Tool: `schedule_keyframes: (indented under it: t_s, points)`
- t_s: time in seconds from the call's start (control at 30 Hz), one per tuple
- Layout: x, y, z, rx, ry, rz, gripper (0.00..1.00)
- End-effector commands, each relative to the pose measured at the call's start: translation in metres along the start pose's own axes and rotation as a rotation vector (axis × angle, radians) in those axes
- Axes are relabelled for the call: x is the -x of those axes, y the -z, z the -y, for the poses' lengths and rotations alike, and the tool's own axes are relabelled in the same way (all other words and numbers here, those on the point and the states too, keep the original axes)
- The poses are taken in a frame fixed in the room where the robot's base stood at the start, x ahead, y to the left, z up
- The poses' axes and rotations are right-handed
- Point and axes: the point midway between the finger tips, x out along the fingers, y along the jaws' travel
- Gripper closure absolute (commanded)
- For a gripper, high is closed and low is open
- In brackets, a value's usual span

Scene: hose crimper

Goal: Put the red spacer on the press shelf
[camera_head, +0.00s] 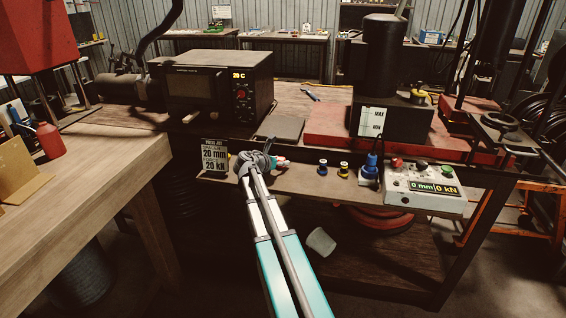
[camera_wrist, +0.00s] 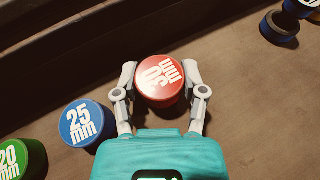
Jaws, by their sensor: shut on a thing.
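The red spacer (camera_wrist: 160,80), a short round disc with a white "mm" marking on top, sits between the two fingers of my gripper (camera_wrist: 161,98). Both fingers touch its sides, so my gripper is shut on it. In the head view my gripper (camera_head: 262,166) is over the left part of the press shelf (camera_head: 300,182), and a bit of the red spacer (camera_head: 282,161) shows at its right. The shelf's brown surface (camera_wrist: 235,130) lies under the spacer in the wrist view. I cannot tell whether the spacer touches it.
A blue "25 mm" spacer (camera_wrist: 82,123) and a green "20 mm" spacer (camera_wrist: 20,158) stand at left in the wrist view. Blue (camera_head: 322,168) and yellow (camera_head: 343,170) pieces and a control box (camera_head: 420,187) stand right on the shelf. A sign (camera_head: 215,157) stands left.

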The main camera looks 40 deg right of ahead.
Motion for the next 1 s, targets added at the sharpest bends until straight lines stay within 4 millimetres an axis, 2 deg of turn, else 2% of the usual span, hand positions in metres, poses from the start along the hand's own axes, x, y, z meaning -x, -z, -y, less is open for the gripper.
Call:
schedule_keyframes:
  t_s: [0.27,0.3,0.47,1.0]
  points:
    - [-0.0013,0.0033,-0.0001,0.000,0.000,0.001,1.00]
    - [-0.0010,0.0026,-0.0001,0.000,0.000,0.000,0.40]
    - [-0.0009,0.0023,-0.0001,0.000,0.000,0.000,0.11]
    - [0.0000,-0.0004,0.0001,0.000,0.000,0.000,0.11]
